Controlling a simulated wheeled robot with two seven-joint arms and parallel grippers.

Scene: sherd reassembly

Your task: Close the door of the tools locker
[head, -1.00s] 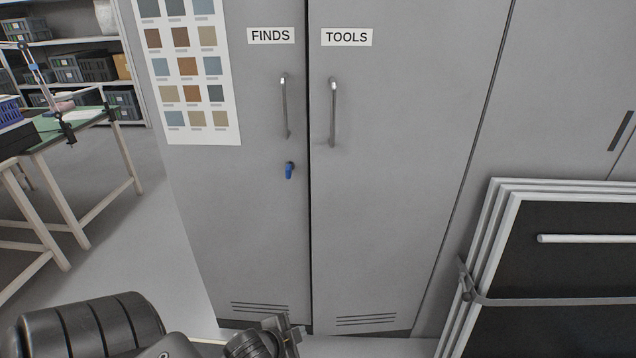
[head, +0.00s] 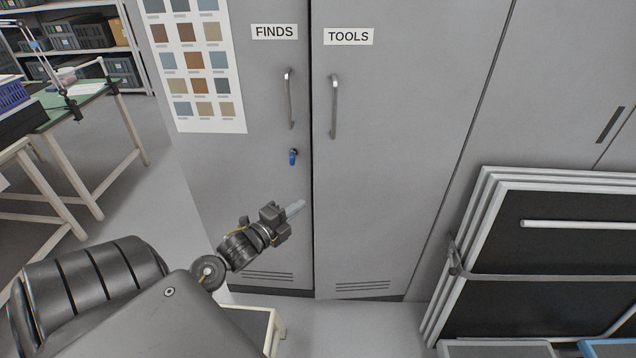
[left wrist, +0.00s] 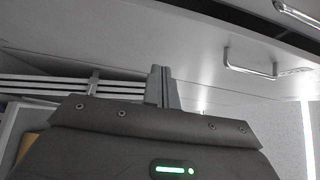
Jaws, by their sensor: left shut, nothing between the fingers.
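The tools locker door (head: 400,170) is the grey door under the TOOLS label (head: 348,37), with a vertical bar handle (head: 334,107) near its left edge. It looks flush or nearly flush with the FINDS door (head: 265,185); a thin dark line runs between them. My left gripper (head: 297,207) is shut and empty, in front of the lower part of the doors near that line. Whether it touches a door I cannot tell. In the left wrist view the closed fingers (left wrist: 162,85) point at a grey surface, with a bar handle (left wrist: 250,65) to their right. My right gripper is not in view.
Framed dark panels (head: 560,250) lean at the right, close to the tools door. A green-topped table (head: 85,100) and shelves stand at the left. Floor is clear between table and lockers.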

